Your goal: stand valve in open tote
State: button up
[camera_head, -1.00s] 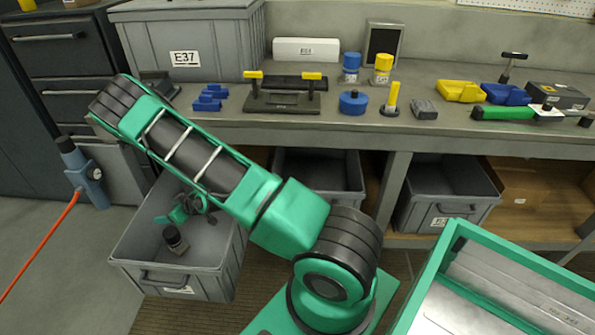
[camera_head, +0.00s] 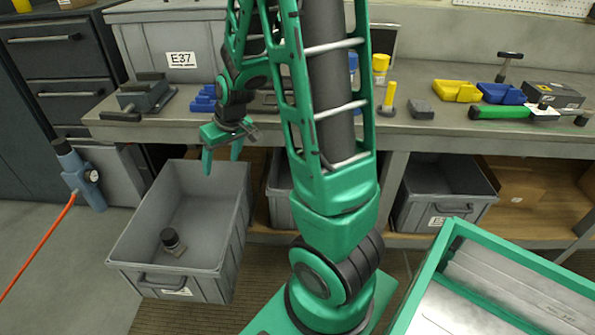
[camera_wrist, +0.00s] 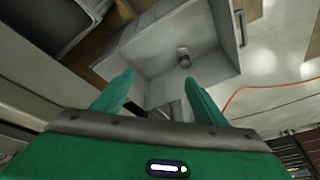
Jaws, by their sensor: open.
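The valve (camera_head: 172,241) is a small dark-capped piece with a lighter base, standing inside the open grey tote (camera_head: 226,262) on the floor at the left. It also shows in the wrist view (camera_wrist: 184,58), on the tote's bottom. My gripper (camera_head: 222,162) is open and empty, above the tote's far right edge and apart from the valve. In the wrist view, its two green fingers (camera_wrist: 157,95) are spread with nothing between them.
The workbench (camera_head: 420,135) behind holds a lidded grey tote (camera_head: 150,45), blue and yellow parts and tools. Another grey tote (camera_head: 445,190) sits under the bench. A green-framed tray (camera_head: 455,235) stands at front right. An orange hose (camera_head: 40,245) runs at far left.

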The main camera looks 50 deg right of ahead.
jog(key=s+r+m+g, duration=0.2)
jog(key=s+r, duration=0.3)
jog(key=s, duration=0.8)
jog(key=s+d+r+m+g, duration=0.1)
jog(key=s+r+m+g, duration=0.1)
jog(key=s, duration=1.2)
notch_tip(320, 180, up, 3)
jog(key=shift+s+d+f+m, duration=0.15)
jog(key=shift+s+m, duration=0.05)
jog(key=shift+m, duration=0.6)
jog(key=shift+w+a+h, duration=0.2)
jog(key=shift+a+h, duration=0.05)
jog(key=shift+h, duration=0.05)
